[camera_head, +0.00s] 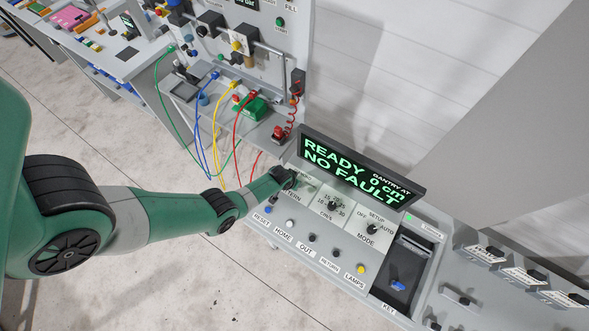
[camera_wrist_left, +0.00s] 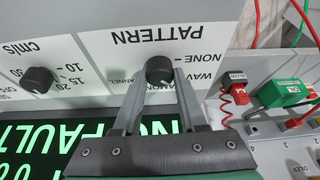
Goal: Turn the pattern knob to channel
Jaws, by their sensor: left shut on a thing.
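The black pattern knob (camera_wrist_left: 159,70) sits on the light panel in the left wrist view, which shows the panel upside down. Around it are the labels NONE, WAVE and partly covered ones, including the end of CHANNEL. My left gripper (camera_wrist_left: 158,84) has its two fingers on either side of the knob and is shut on it. The knob's pointer is too small to read surely. In the head view my left gripper (camera_head: 286,179) is at the console's upper left corner and hides the knob. My right gripper is in neither view.
The display (camera_head: 361,172) reads READY, 0 cm, NO FAULT, just beside the left gripper. The speed knob (camera_head: 331,206) and mode knob (camera_head: 373,229) are to the right. A row of buttons (camera_head: 312,238) lies below. Cables (camera_head: 236,115) hang at the station behind.

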